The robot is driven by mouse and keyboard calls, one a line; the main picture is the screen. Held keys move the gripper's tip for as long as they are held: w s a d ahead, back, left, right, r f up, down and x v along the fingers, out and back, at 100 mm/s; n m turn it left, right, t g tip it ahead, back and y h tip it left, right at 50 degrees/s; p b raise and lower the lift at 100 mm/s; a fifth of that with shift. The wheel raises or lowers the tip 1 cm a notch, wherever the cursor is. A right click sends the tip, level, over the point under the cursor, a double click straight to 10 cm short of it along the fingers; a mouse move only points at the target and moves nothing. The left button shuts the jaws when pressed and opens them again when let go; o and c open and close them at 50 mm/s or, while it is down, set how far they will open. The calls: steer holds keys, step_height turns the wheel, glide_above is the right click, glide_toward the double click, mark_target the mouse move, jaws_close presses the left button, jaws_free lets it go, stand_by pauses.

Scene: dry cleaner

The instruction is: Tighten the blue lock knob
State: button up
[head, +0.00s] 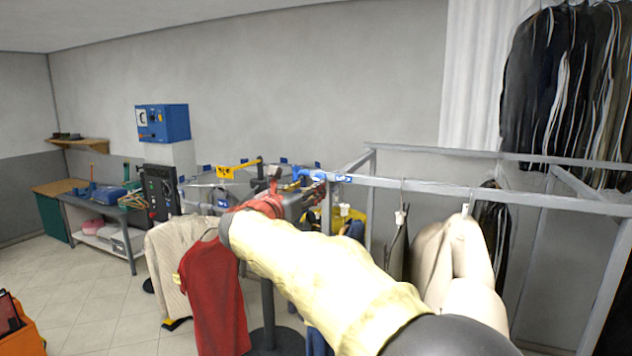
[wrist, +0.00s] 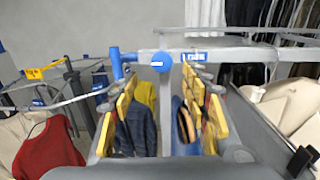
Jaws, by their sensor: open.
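The blue lock knob (wrist: 162,62) is a round blue disc on the grey rail in the wrist view, beside a small blue-and-white label (wrist: 196,57). Blue parts at the rail end (head: 308,175) show in the head view, partly behind my gripper. My gripper (wrist: 160,84) is open, its two yellow-padded fingers left and right of the knob in the picture, nothing held between them. In the head view my gripper (head: 302,198) is near the rail's left end. I cannot tell how far it is from the knob, and no contact is visible.
A blue upright post (wrist: 116,64) stands left of the knob. Clothes, including a denim jacket (wrist: 135,130), hang below the rail. The grey rack frame (head: 480,190) extends right with garments. A red shirt (head: 215,290) hangs left of my arm. Floor at left is mostly clear.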

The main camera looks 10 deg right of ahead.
mark_target(316, 181)
steer(key=p+x, duration=0.1)
steer(key=x, duration=0.4)
steer(key=shift+w+d+r, duration=0.1)
steer(key=shift+w+d, duration=0.15)
steer(key=shift+d, duration=0.05)
steer(key=shift+c, duration=1.2)
steer(key=c, duration=0.9)
